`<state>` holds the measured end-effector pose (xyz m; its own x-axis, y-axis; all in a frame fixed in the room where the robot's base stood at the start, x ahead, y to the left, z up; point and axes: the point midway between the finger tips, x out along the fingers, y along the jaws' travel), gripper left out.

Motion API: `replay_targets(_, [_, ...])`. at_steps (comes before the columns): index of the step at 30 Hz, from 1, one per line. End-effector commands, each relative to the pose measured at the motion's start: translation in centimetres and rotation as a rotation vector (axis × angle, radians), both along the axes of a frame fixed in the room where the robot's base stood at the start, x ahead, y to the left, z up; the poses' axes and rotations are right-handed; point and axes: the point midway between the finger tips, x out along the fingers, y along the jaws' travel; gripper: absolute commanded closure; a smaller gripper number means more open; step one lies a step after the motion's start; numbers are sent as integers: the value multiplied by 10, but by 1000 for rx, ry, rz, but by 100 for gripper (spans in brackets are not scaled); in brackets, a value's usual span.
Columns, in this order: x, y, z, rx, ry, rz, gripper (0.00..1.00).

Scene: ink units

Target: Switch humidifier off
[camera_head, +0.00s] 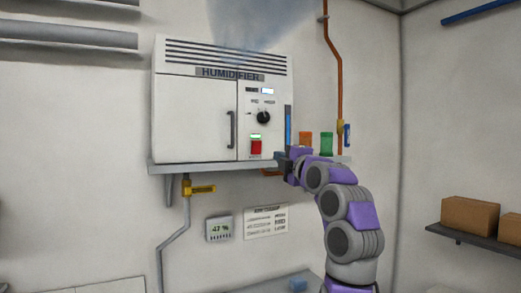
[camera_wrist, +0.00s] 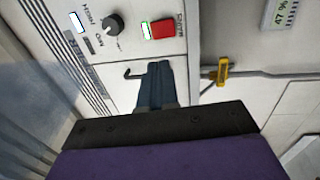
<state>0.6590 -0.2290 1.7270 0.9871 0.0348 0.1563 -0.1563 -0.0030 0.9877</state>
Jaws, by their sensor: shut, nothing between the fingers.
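The humidifier (camera_head: 195,110) is a white wall cabinet with a vented top, standing on a shelf. Its red power switch (camera_head: 256,147) is at the lower part of the right panel, with a lit green indicator (camera_head: 256,136) just above it. The switch also shows in the wrist view (camera_wrist: 163,30), turned sideways, above the fingers. A black knob (camera_head: 263,117) sits higher on the panel. Grey-blue mist (camera_head: 255,28) rises from the top. My gripper (camera_wrist: 160,66) is shut and empty, its tips near the switch but apart from it in the picture. In the head view it is at the panel's lower right.
Orange (camera_head: 305,139) and green (camera_head: 326,144) containers stand on the shelf right of the cabinet. A yellow valve (camera_head: 200,189) is on the pipe below. A meter (camera_head: 219,229) reading about 47 % and a notice (camera_head: 266,222) hang on the wall. Boxes (camera_head: 469,216) rest on a right shelf.

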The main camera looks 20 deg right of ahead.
Motion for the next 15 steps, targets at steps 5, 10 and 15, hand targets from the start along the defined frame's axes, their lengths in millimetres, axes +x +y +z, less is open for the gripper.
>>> replay_targets(5, [8,-1,2,1,4,-1,100])
replay_targets(10, [27,-1,6,2,5,-2,100])
replay_targets(15, [45,0,12,1,2,-1,100])
